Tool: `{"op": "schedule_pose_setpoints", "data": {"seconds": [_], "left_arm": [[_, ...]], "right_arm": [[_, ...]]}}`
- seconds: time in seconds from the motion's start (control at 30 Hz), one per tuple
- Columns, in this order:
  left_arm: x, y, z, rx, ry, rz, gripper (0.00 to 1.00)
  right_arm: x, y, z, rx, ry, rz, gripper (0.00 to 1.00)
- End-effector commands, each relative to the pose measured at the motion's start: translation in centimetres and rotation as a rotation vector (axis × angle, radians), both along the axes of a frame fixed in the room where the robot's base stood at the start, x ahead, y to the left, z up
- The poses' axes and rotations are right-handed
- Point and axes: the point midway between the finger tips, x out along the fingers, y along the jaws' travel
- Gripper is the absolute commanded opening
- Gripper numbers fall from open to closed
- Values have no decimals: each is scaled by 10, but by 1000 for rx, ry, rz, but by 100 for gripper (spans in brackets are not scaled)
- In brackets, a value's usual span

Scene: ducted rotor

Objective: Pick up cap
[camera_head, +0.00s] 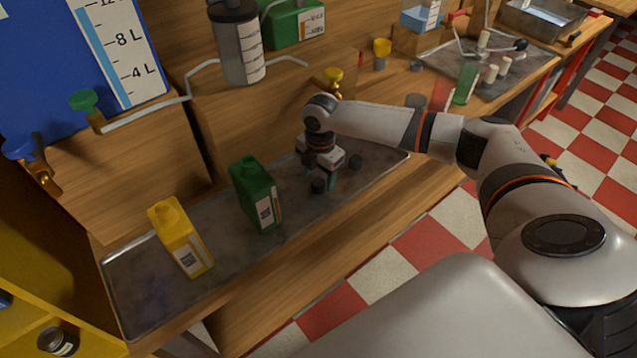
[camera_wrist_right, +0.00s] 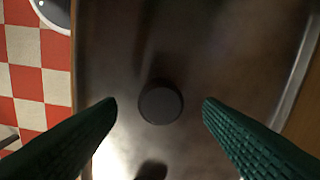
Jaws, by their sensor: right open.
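A dark round cap (camera_wrist_right: 160,103) lies on the metal tray, between and beyond my right fingertips in the wrist view. A dark shape at the bottom edge of the wrist view is too cut off to identify. My left gripper is out of view.
The metal tray (camera_head: 135,285) also holds a green bottle (camera_head: 255,195) left of my gripper and a yellow bottle (camera_head: 180,237) farther left. A wooden shelf with a brass tap (camera_head: 333,80) rises behind. The tray's middle front is clear.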

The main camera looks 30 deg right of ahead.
Motion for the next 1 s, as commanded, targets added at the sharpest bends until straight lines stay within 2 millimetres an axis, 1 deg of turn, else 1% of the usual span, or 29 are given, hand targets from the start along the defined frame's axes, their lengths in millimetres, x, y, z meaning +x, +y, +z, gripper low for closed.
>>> {"op": "schedule_pose_setpoints", "data": {"seconds": [0.03, 0.1, 0.2, 0.43, 0.47, 0.5, 0.73, 1.0], "left_arm": [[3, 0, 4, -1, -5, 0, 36], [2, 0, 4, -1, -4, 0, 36], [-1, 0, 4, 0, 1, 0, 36], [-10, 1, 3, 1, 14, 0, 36], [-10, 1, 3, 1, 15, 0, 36], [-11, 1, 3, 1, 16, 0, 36], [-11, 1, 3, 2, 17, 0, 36], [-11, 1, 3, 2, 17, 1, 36]], "right_arm": [[-1, -1, -7, -1, 3, -1, 61], [0, 0, -17, 1, 2, 0, 61], [0, -1, -24, -1, 1, 0, 61], [0, -1, -26, -1, 0, 1, 61], [0, -1, -26, -1, 0, 1, 58], [0, -1, -26, -1, 0, 1, 51], [0, -1, -25, -1, 0, 0, 14], [0, -1, -25, -1, 0, 0, 13]]}}
